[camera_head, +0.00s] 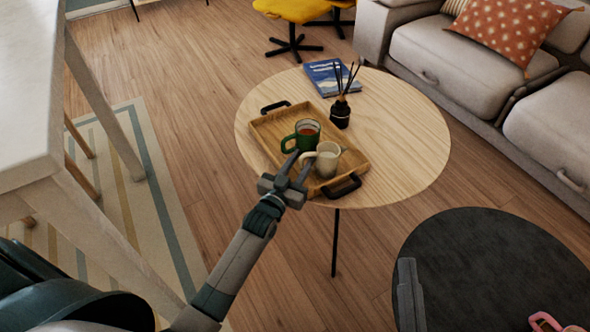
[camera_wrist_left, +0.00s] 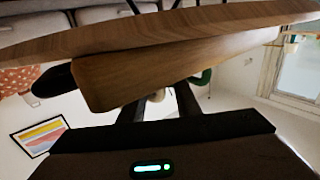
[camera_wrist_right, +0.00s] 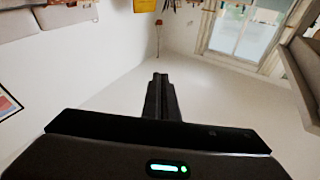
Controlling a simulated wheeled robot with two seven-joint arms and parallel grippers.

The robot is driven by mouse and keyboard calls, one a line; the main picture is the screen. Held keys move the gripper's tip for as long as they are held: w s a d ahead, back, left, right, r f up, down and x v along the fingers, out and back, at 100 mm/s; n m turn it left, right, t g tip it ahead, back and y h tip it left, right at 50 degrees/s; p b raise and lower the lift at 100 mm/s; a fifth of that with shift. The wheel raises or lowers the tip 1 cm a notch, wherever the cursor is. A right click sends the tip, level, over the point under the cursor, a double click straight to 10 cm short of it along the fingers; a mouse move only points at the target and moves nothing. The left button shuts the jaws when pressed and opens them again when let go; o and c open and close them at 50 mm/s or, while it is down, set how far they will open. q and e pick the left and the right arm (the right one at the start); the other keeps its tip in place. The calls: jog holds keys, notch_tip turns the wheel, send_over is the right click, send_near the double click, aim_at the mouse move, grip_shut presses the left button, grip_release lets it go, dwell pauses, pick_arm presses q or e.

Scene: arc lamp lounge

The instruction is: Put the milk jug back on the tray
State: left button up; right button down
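The cream jug (camera_head: 327,160), holding something pale, is upright at the near right part of the wooden tray (camera_head: 262,135) on the round table. I cannot tell whether its base touches the tray. Its handle points left toward my left gripper (camera_head: 299,163). That gripper's fingers are apart at the handle, and they also show in the left wrist view (camera_wrist_left: 158,102) with a bit of cream between them. The tray's side hides part of that view. My right gripper (camera_head: 407,268) is off the table at lower right; its fingers are together and empty in the right wrist view (camera_wrist_right: 160,88).
A green mug (camera_head: 306,131) with brown drink stands beside the jug. A reed diffuser (camera_head: 340,115) and a blue book (camera_head: 332,78) are behind the tray. The round table (camera_head: 410,140) is clear on the right. A dark table (camera_head: 490,265) holds a pink object (camera_head: 546,321).

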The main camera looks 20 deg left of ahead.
pick_arm(q)
jog(key=shift+s+r, duration=0.1)
